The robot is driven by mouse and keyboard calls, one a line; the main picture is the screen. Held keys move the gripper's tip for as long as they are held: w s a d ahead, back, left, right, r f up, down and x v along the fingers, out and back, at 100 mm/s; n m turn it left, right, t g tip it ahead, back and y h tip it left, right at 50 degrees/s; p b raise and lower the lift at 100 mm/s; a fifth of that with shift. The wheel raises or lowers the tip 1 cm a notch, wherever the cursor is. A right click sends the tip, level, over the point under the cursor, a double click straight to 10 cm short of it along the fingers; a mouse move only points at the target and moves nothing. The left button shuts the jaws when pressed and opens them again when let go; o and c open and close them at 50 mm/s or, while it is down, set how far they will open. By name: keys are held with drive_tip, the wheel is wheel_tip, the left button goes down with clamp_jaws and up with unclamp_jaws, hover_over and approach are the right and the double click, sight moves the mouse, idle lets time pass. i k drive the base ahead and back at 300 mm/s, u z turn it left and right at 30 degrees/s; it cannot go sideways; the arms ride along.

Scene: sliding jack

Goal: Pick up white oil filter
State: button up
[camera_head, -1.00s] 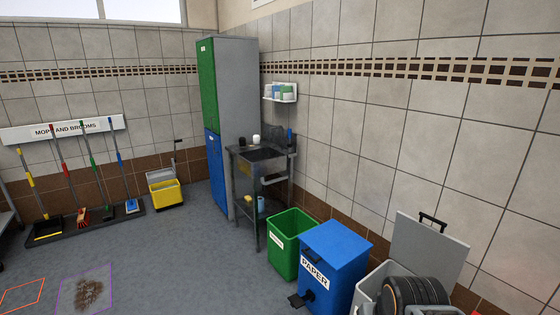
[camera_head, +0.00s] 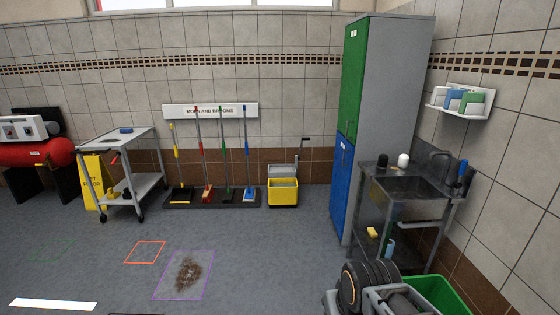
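A small white rounded item (camera_head: 403,160) stands on the back ledge of the metal sink (camera_head: 412,208), at the right. It may be the white oil filter, but it is too small to tell for sure. A small black item (camera_head: 382,160) stands just left of it. Parts of my own arm show at the bottom right, well apart from the sink. My gripper's fingers do not show.
A green and blue cabinet (camera_head: 352,120) stands left of the sink. A green bin (camera_head: 440,293) is partly hidden at the bottom right. A yellow mop bucket (camera_head: 283,192), brooms and a grey trolley (camera_head: 128,150) line the back wall. The middle floor is open, with a brown stain (camera_head: 188,272).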

sight(404, 159)
drive_tip(key=u, duration=0.1)
drive_tip(key=i, duration=2.3)
drive_tip(key=z, duration=1.05)
drive_tip(key=i, duration=1.7)
drive_tip(key=z, duration=1.3)
drive_tip(key=i, duration=0.2)
drive_tip(key=u, duration=0.1)
